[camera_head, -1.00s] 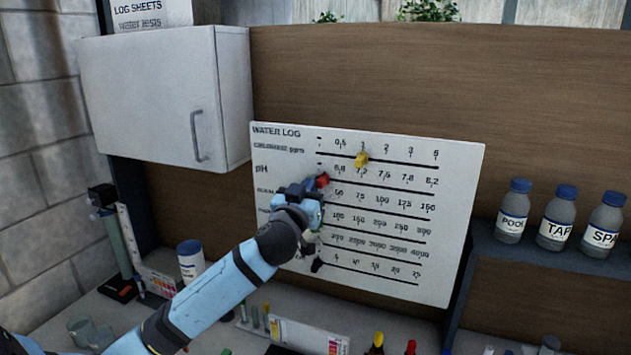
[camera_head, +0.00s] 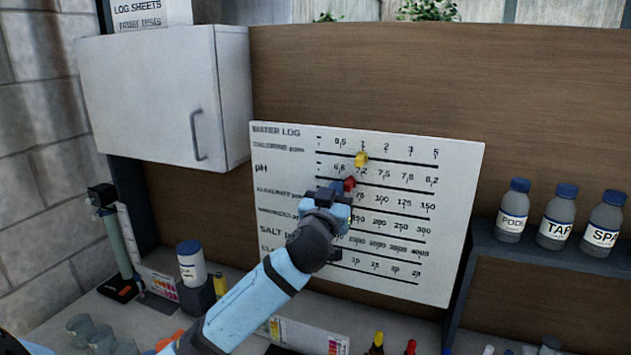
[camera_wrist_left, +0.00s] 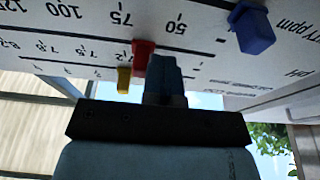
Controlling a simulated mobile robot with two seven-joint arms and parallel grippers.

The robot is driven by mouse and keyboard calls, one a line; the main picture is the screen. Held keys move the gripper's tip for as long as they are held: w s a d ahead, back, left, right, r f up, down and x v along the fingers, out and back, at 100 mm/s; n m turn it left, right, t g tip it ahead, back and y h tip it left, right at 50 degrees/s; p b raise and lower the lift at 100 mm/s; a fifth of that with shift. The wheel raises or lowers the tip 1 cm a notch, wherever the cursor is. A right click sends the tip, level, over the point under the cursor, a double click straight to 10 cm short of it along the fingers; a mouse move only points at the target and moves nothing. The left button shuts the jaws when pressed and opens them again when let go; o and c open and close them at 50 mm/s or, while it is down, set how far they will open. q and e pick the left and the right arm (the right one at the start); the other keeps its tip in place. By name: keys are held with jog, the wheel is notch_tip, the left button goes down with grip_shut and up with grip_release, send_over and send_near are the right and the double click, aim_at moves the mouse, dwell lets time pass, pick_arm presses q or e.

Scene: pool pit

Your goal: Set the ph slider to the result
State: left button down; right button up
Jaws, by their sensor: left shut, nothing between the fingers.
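The white water log board (camera_head: 450,165) hangs on the wooden wall with several rows of numbered slots. The red pH slider (camera_head: 350,183) stands on the pH row, a little left of the 7,2 mark. My left gripper (camera_head: 336,192) is shut and empty, with its fingertips against or very close to the slider's left side. In the left wrist view the shut fingers (camera_wrist_left: 167,78) are right beside the red slider (camera_wrist_left: 143,56); contact is hard to tell. The yellow chlorine slider (camera_head: 361,159) sits near 1. My right gripper is not in view.
A blue slider (camera_wrist_left: 252,27) shows in the wrist view on another row. My left forearm hides lower parts of the board. A shelf (camera_head: 545,254) with bottles is at right, a white cabinet (camera_head: 165,95) at upper left. Bottles and test gear crowd the counter below.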

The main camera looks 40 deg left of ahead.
pick_arm(q)
jog(key=shift+w+d, duration=0.2)
jog(key=shift+d, duration=0.45)
jog(key=shift+w+d, duration=0.25)
jog(key=shift+d, duration=0.45)
jog(key=shift+w+d, duration=0.2)
jog(key=shift+d, duration=0.45)
jog(key=shift+w+d+b, duration=0.35)
jog(key=shift+d, duration=0.75)
jog(key=shift+w+d+b, duration=0.35)
jog(key=shift+w+d, duration=0.05)
jog(key=shift+d, duration=0.75)
jog(key=shift+w+d+b, duration=0.35)
jog(key=shift+d, duration=0.75)
jog(key=shift+s+a, duration=0.3)
jog(key=shift+a, duration=0.45)
jog(key=s+d, duration=0.2)
jog(key=s, duration=0.4)
jog(key=shift+s, duration=0.35)
